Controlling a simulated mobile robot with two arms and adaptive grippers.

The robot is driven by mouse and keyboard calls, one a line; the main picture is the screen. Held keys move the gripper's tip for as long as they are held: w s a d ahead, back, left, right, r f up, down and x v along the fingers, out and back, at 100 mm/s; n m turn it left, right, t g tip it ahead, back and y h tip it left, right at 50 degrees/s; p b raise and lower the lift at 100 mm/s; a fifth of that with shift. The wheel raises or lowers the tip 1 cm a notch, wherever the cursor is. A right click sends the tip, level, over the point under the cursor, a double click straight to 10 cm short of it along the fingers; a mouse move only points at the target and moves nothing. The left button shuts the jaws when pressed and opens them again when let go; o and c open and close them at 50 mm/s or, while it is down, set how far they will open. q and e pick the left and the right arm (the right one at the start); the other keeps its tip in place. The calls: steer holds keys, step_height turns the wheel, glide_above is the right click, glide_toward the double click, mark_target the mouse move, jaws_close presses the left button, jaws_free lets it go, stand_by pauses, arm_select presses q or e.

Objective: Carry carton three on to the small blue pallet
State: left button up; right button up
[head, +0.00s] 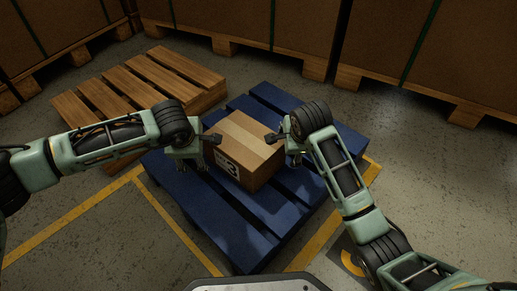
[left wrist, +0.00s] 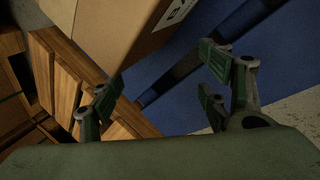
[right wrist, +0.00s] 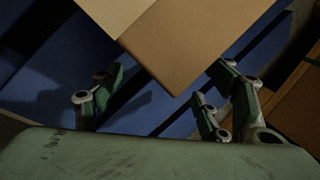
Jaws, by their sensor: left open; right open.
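A brown cardboard carton (head: 243,145) with a pale tape strip and a printed label on its front sits on the small blue pallet (head: 240,232). The carton shows above the open fingers in the left wrist view (left wrist: 110,30) and in the right wrist view (right wrist: 185,40). Nothing is between the fingers of either gripper.
A wooden pallet (head: 165,72) stands behind and left of the blue one. Large strapped cartons (head: 235,18) on wooden pallets line the back. Yellow lines (head: 70,215) mark the grey floor around the blue pallet. The floor at the right (head: 450,180) is clear.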

steer(key=shift+r, duration=0.1)
arm_select(q)
steer(key=v, duration=1)
arm_select(e)
steer(key=v, duration=1.2)
